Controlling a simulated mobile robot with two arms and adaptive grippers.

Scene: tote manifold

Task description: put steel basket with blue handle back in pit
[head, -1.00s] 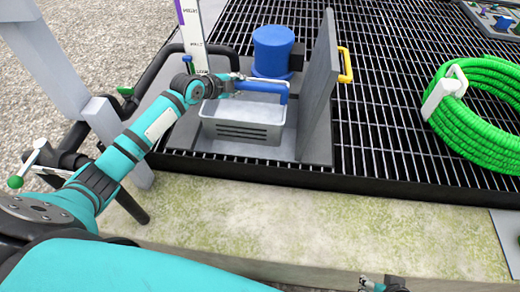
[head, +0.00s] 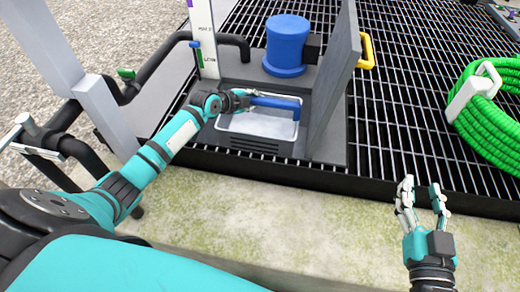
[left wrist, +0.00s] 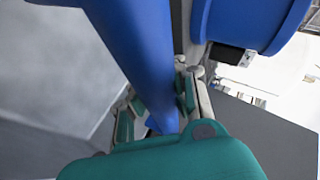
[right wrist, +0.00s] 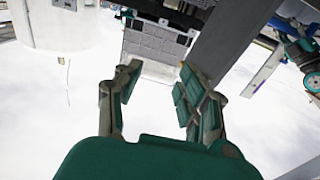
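The steel basket (head: 262,126) is a grey tray with slotted sides, in the grey-walled opening at the grating's near edge. Its blue handle (head: 275,102) stands up over it and bends down at the right. My left gripper (head: 243,100) is shut on the handle's left part; the left wrist view shows its fingers around the blue handle (left wrist: 140,55). The pit (head: 325,150) surrounds the basket; its floor under the basket is hidden, so I cannot tell whether the basket rests. My right gripper (head: 423,193) is open and empty over the concrete ledge, right of the basket.
A grey upright panel (head: 334,85) with a yellow handle (head: 367,52) stands close right of the basket. A blue cylinder (head: 287,45) is behind it, a white gauge post (head: 203,40) behind left. A green hose coil (head: 490,105) lies on the grating at right. Black pipes run left.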

